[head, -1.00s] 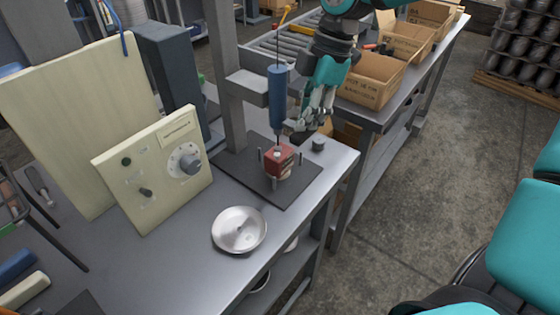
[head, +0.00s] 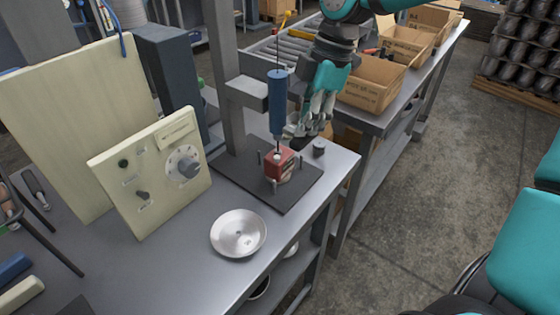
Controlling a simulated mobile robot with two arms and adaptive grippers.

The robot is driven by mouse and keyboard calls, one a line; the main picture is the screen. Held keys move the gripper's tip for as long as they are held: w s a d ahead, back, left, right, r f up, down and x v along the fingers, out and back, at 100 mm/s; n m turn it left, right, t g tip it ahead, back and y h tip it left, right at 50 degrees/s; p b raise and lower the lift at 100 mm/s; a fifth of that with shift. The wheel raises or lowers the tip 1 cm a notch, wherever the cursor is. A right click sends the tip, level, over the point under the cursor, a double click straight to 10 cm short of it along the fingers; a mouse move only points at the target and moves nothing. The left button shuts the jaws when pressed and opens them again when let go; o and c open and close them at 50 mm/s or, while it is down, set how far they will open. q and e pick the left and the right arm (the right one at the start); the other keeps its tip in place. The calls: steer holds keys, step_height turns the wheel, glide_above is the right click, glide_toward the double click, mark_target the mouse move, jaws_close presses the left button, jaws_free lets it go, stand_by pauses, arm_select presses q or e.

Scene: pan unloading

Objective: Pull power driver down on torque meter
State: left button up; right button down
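The power driver (head: 278,102) is a blue upright cylinder hanging from a cord, in front of a grey post. Its thin bit points down at the torque meter (head: 280,165), a small red block on a dark plate (head: 240,178). The bit tip appears at or very near the top of the meter. My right gripper (head: 297,128) is at the right side of the driver's lower part, with its fingers pointing down and left. Whether the fingers touch or close around the driver cannot be told. My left gripper is out of view.
A cream control panel (head: 150,205) with a dial stands left of the plate. A round metal dish (head: 238,250) lies in front of it near the table edge. Cardboard boxes (head: 372,98) stand on the far bench.

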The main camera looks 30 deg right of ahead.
steer(key=shift+f+b, duration=0.3)
steer(key=shift+b, duration=0.35)
stand_by(0.9)
steer(key=shift+r, duration=0.15)
step_height(320, 180, up, 23)
steer(key=p, duration=1.6)
steer(key=shift+f+p, duration=0.2)
steer(key=shift+p, duration=0.2)
stand_by(0.5)
steer(key=shift+w, duration=0.1)
stand_by(0.3)
